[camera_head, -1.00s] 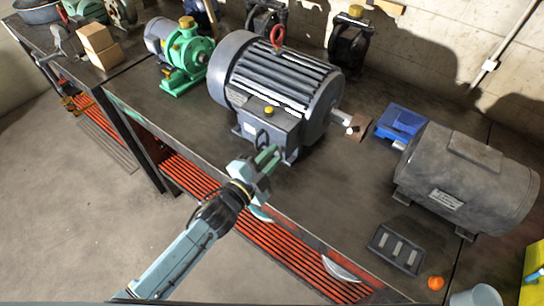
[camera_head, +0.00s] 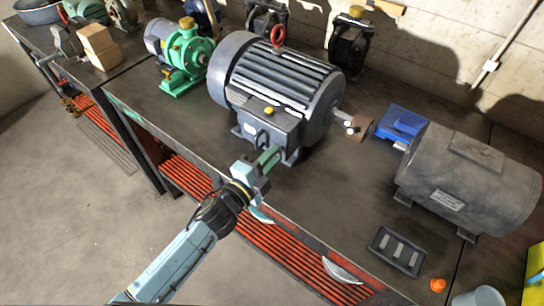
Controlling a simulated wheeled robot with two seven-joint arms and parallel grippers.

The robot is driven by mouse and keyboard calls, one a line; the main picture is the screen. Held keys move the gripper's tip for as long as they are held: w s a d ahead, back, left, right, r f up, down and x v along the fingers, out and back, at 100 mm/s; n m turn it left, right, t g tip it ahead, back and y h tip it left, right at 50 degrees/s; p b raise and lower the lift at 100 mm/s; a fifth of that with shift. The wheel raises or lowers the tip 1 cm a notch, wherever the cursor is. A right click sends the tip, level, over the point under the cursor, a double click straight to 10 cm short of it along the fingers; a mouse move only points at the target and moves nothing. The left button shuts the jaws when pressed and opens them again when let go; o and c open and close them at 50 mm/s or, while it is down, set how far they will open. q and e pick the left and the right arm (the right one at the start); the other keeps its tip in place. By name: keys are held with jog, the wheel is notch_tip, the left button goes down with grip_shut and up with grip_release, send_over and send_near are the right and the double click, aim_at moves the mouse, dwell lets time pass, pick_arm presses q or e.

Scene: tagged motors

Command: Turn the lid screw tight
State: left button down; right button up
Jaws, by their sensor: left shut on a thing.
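The big grey motor (camera_head: 285,88) stands on the dark workbench. A terminal box (camera_head: 272,128) with a lid sits on its near side, with a yellow knob (camera_head: 269,111) on top. My left gripper (camera_head: 268,157) reaches up from the front, and its green fingers are closed at the box's front face. They are shut on the lid screw, which is mostly hidden between them and too small to show clearly. My right gripper does not show.
A second grey motor (camera_head: 470,180) stands at the right, with a blue block (camera_head: 401,124) behind it. A green pump (camera_head: 186,62) stands to the left.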

pick_arm(q)
jog(key=shift+s+f, duration=0.15)
jog(key=shift+f, duration=0.2)
jog(key=c, duration=1.7)
grip_release()
jog(key=shift+a, duration=0.1)
jog(key=o, duration=0.4)
jog(key=shift+s+r, duration=0.1)
jog(key=shift+r, duration=0.1)
jog(key=b+v, duration=0.1)
jog(key=v, duration=1.2)
jog(key=shift+s+a, duration=0.1)
jog(key=shift+a, duration=0.05)
